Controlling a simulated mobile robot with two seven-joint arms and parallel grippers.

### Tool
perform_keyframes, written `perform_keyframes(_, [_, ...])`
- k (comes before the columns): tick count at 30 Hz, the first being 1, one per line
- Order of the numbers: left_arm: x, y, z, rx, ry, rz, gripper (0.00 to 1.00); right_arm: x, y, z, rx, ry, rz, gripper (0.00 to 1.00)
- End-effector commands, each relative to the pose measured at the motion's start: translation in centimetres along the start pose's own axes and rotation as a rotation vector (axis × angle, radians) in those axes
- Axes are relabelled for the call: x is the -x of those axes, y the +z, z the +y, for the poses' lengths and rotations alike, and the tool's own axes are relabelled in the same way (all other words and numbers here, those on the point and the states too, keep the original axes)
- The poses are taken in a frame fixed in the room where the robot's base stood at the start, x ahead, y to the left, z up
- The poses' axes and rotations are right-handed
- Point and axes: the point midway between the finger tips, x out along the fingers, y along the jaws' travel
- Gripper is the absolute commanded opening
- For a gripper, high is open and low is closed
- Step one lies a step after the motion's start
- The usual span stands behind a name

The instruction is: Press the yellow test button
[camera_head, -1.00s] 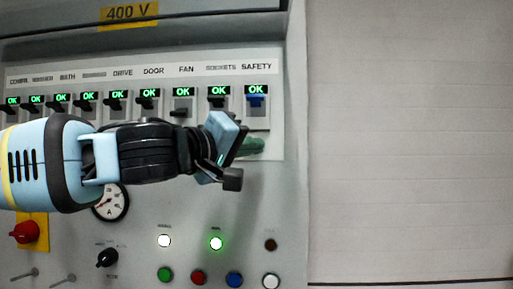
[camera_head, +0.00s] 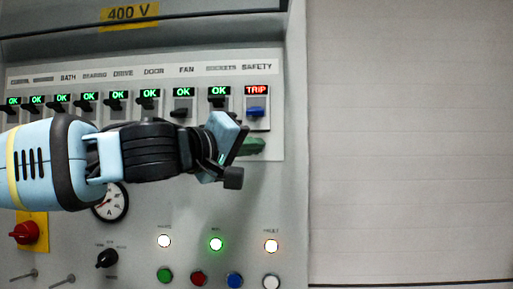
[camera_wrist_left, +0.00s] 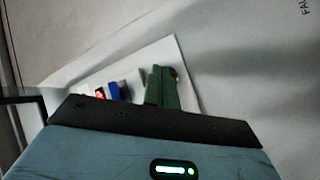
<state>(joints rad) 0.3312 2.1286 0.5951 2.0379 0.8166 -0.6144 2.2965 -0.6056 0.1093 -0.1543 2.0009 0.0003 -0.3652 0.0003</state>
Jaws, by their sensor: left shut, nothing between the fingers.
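The yellow test button does not show in either view; my fingers cover the panel just below the SAFETY breaker. That breaker's blue lever (camera_head: 256,112) is down, under a red TRIP display (camera_head: 257,90). My left gripper (camera_head: 260,146) comes in from the left, its green fingers shut and empty, tips at the panel below the blue lever. In the left wrist view the shut green fingers (camera_wrist_left: 163,88) point at the white strip, beside the blue lever (camera_wrist_left: 119,92) and the red display (camera_wrist_left: 99,94). Contact cannot be told. My right gripper is not in view.
The other breakers show green OK displays (camera_head: 184,91). Below are a lit fault lamp (camera_head: 271,246), a green lamp (camera_head: 216,244), coloured buttons (camera_head: 199,278), a gauge (camera_head: 110,202) and a red rotary switch (camera_head: 24,233). A bare wall (camera_head: 410,140) is at the right.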

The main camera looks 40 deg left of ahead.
Motion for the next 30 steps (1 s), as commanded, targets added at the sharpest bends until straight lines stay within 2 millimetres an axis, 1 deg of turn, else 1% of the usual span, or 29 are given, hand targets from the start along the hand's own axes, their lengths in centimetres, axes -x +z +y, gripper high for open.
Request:
perform_keyframes(11, [0.0, 0.0, -0.1, 0.001, -0.002, 0.002, 0.0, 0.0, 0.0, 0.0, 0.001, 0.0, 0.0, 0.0])
perform_keyframes(22, [1.2, 0.6, 0.5, 0.001, -0.002, 0.001, 0.0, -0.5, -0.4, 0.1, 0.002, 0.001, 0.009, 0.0])
perform_keyframes(30, [1.3, 0.7, 0.6, 0.001, -0.002, 0.001, 0.0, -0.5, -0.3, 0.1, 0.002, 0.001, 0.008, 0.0])
